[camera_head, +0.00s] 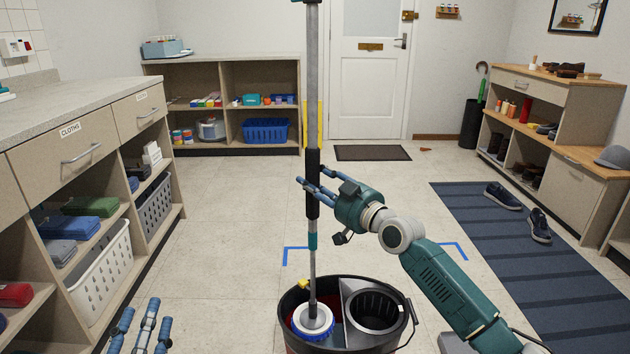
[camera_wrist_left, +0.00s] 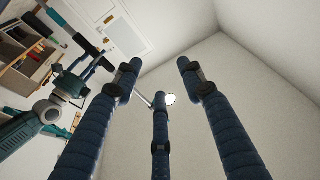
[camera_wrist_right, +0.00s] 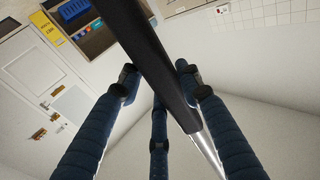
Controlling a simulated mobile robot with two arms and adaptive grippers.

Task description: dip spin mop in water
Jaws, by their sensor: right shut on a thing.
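The spin mop (camera_head: 313,120) stands upright, with a grey pole, a black grip and a white and blue round head (camera_head: 313,320). Its head is inside the dark bucket (camera_head: 284,325), in the left compartment, where something red shows beside it; the water is hard to make out. The bucket's black wringer basket (camera_head: 374,308) is on the right side. My right gripper (camera_head: 314,192) is shut around the mop's black grip, which also crosses the right wrist view (camera_wrist_right: 150,55). My left gripper (camera_head: 143,318) is open and empty, low at the left, apart from the bucket; its spread fingers show in the left wrist view (camera_wrist_left: 160,95).
Blue tape corners (camera_head: 297,248) mark the floor behind the bucket. A cabinet with a white basket (camera_head: 103,278) lines the left side. A striped blue mat (camera_head: 510,270) with shoes lies at right.

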